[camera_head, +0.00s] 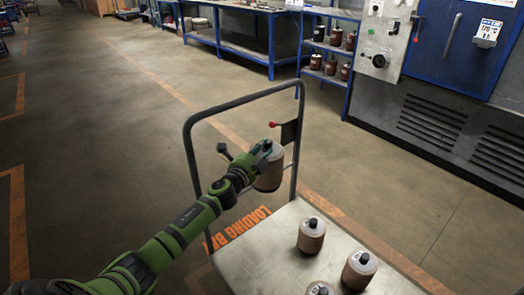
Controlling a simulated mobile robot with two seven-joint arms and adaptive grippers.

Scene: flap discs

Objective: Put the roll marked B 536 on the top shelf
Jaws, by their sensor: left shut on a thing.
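My left gripper (263,151) is shut on a brown roll with a pale top (269,176), gripping it at its upper end. The roll hangs upright near the cart's handle frame. Its marking is not readable. A blue shelf rack (346,84) stands at the back. Its top shelf (335,13) shows at the upper edge of the picture, with a small white label at its left end. My right gripper is not in view.
A flat cart (262,258) with a grey tube handle (187,140) carries several brown rolls (311,236). More rolls (331,66) stand on the rack's lower shelves. A blue workbench (235,42) is left of the rack, a grey machine (440,110) right. The floor between is clear.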

